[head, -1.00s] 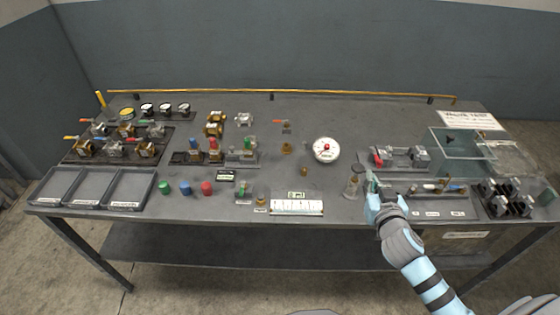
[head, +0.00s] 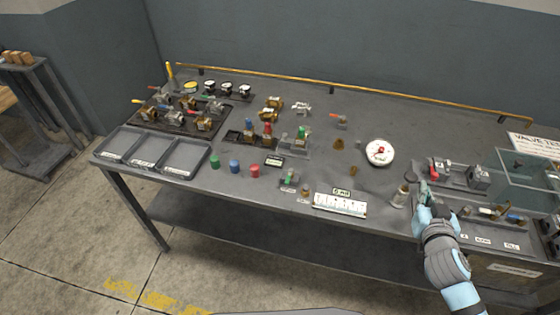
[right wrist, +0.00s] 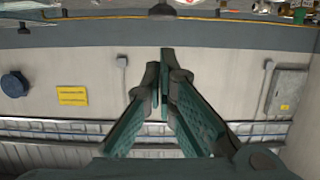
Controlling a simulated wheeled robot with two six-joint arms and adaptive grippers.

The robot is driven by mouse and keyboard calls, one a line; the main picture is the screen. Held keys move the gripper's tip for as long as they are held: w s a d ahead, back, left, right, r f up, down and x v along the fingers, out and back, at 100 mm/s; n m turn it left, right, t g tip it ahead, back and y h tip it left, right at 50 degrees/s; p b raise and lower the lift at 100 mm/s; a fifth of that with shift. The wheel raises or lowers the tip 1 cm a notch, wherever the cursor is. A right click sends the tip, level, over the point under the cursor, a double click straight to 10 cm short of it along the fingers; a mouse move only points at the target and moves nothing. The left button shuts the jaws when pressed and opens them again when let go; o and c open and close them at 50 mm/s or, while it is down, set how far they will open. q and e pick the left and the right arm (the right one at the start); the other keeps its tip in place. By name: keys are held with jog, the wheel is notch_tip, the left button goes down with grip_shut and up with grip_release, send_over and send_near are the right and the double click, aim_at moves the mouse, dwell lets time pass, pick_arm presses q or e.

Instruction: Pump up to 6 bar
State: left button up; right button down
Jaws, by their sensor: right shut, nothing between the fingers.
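A round white dial gauge (head: 380,152) with a red centre lies on the grey bench; its reading is too small to tell. A test fixture with a red-handled part (head: 434,172) stands at the right of the bench. My right gripper (head: 425,190) is shut and empty at the front right, just in front of that fixture and right of a small clear cylinder (head: 401,196). I cannot tell whether it touches anything. In the right wrist view the closed fingers (right wrist: 165,60) show with nothing between them. My left gripper is out of view.
A white scale strip (head: 340,204) lies at the front edge. Dark trays (head: 185,155) and valves on a dark board (head: 150,118) are at the left. A clear box (head: 520,175) stands at the far right.

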jog(key=r+b, duration=0.3)
jog(key=shift+s+d+r, duration=0.1)
jog(key=shift+d+r, duration=0.1)
jog(key=shift+r, duration=0.05)
jog(key=b, duration=0.1)
send_over(414, 182)
notch_tip(414, 182, down, 2)
jog(key=shift+f, duration=0.25)
notch_tip(414, 182, down, 3)
jog(key=shift+b, duration=0.3)
jog(key=shift+f, duration=0.5)
jog(key=shift+f, duration=0.1)
